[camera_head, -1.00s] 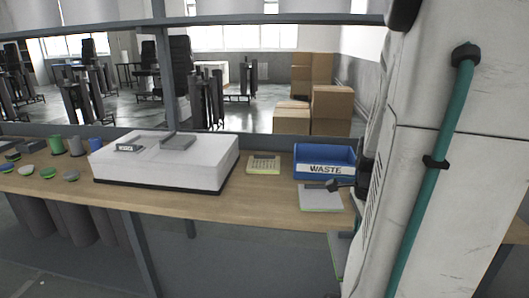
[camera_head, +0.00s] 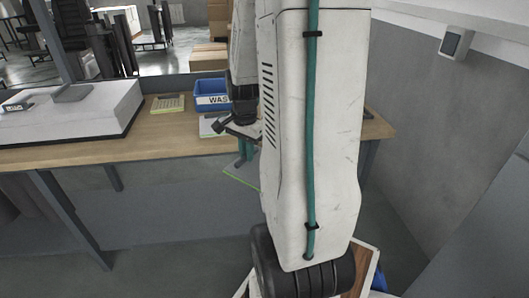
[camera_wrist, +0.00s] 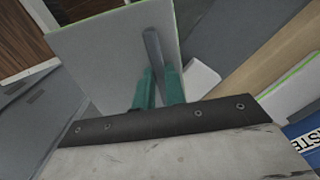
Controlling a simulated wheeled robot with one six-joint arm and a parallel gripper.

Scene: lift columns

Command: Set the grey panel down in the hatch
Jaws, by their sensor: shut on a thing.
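The grey panel (camera_wrist: 105,60) is a flat square plate with a thin green edge and a dark bar handle (camera_wrist: 153,48). My gripper (camera_wrist: 157,85) has teal fingers shut on that handle, and the panel hangs tilted in the wrist view. In the head view my gripper (camera_head: 244,150) is in front of the bench, partly hidden by my arm, with the green-edged panel (camera_head: 242,176) below the bench top. I cannot surely identify the hatch. A white-edged frame with brown wood inside (camera_head: 366,268) shows low behind my arm, and again at the wrist view's top left (camera_wrist: 28,32).
A grey wall (camera_head: 430,120) stands at right. The floor before the bench looks clear.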

